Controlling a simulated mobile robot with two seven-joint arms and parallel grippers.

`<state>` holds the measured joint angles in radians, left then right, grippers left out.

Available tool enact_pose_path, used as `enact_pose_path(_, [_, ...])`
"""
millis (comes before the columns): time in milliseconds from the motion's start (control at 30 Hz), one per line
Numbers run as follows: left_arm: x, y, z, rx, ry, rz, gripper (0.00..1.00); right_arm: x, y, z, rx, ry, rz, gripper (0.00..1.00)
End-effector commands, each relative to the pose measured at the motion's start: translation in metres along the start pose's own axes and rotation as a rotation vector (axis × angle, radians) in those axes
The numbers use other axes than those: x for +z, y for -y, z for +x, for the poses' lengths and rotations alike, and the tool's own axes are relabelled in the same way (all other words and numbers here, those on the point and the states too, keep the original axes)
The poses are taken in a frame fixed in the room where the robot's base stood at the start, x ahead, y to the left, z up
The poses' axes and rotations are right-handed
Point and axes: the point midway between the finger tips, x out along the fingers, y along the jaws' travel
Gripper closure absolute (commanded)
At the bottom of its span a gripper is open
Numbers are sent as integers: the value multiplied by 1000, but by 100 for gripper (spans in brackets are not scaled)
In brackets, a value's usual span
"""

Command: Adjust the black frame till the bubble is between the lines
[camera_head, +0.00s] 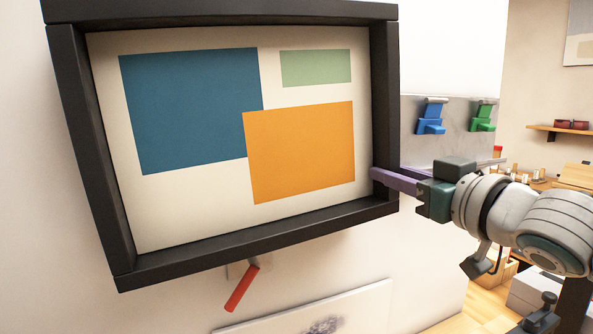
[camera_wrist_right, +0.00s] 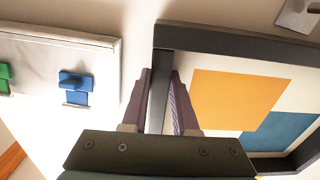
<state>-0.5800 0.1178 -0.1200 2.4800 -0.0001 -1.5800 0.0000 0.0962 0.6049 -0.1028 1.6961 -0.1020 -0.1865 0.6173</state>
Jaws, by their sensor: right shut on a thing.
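The black frame (camera_head: 386,80) hangs on the white wall and fills much of the head view. It holds a cream picture with blue, green and orange blocks. Its lower edge slopes up to the right in this view; I cannot tell how much is real tilt. My right gripper (camera_head: 380,176) is shut on the frame's right side bar, near the lower right corner. In the right wrist view the purple fingers (camera_wrist_right: 163,85) stand on both sides of the dark bar, and the frame (camera_wrist_right: 240,42) extends to the right. No bubble or lines show in either view. My left gripper is out of view.
A red-handled lever (camera_head: 242,288) sticks out from the wall below the frame. A grey panel (camera_head: 408,125) with a blue holder (camera_head: 431,118) and a green holder (camera_head: 482,116) is right of the frame. A pale picture (camera_head: 350,305) is below.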

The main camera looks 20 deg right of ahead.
Motion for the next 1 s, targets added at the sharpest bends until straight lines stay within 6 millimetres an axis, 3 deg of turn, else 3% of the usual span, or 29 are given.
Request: enact_pose_path(1000, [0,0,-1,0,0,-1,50,6,9,0,-1,-3,44,100])
